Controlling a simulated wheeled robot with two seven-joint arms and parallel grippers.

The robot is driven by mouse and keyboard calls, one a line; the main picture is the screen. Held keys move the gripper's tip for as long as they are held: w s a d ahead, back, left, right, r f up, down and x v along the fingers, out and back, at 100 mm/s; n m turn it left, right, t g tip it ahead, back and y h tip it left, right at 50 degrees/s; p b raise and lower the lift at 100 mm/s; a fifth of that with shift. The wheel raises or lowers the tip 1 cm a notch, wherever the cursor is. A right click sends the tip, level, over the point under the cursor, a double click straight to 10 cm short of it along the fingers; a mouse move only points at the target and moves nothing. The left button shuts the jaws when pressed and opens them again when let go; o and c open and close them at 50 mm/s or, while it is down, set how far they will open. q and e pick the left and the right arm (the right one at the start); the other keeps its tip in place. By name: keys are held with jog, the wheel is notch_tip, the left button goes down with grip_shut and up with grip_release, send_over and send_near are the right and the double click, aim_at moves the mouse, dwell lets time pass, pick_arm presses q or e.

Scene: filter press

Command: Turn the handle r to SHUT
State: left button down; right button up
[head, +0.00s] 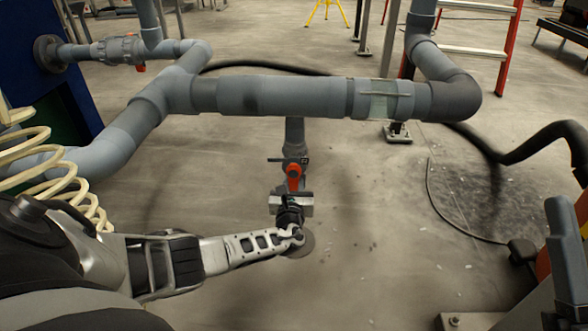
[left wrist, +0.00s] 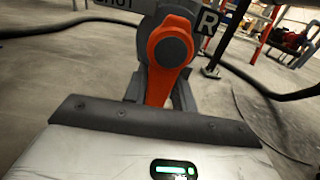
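The orange-red handle r (head: 293,172) sits on a valve below the long grey pipe, at the middle of the head view. In the left wrist view the handle (left wrist: 171,52) has a round hub at the top and an arm running down towards my gripper. A plate marked R (left wrist: 208,21) is beside it, and a SHUT plate (left wrist: 112,4) is partly cut off at the top left. My left gripper (head: 291,200) is right at the handle's near end. Grey parts flank the handle's lower end; the fingertips are hidden, so I cannot tell whether they grip it. My right gripper is not in view.
A thick grey pipe (head: 270,96) crosses above the valve and bends at the right. Another valve (head: 122,50) is on the pipe at the upper left. A black hose (head: 530,145) and orange-black equipment are at the right. The floor around the valve is mostly open.

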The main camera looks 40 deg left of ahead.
pick_arm(q)
jog(key=shift+s+a+r+m+p, duration=0.2)
jog(key=shift+m+p, duration=0.15)
jog(key=shift+m, duration=0.25)
jog(key=shift+s+a+r+m+p, duration=0.1)
jog(key=shift+a+m+p, duration=0.15)
jog(key=shift+m, duration=0.35)
jog(key=m, duration=0.1)
jog(key=a+m+p, duration=0.1)
jog(key=m, duration=0.1)
jog(key=m+p, duration=0.1)
jog(key=m, duration=0.1)
jog(key=shift+s+a+r, duration=0.3)
jog(key=shift+s+r, duration=0.05)
jog(key=shift+r, duration=0.05)
jog(key=r+m+p, duration=0.1)
jog(key=m+p, duration=0.1)
jog(key=m, duration=0.1)
jog(key=a+r+m+p, duration=0.1)
jog(key=m+p, duration=0.1)
jog(key=m, duration=0.2)
jog(key=r+m+p, duration=0.1)
jog(key=m, duration=0.3)
jog(key=shift+s+a+r+p, duration=0.15)
jog(key=shift+s+p, duration=0.25)
jog(key=c, duration=0.8)
grip_release()
jog(key=shift+c, duration=0.2)
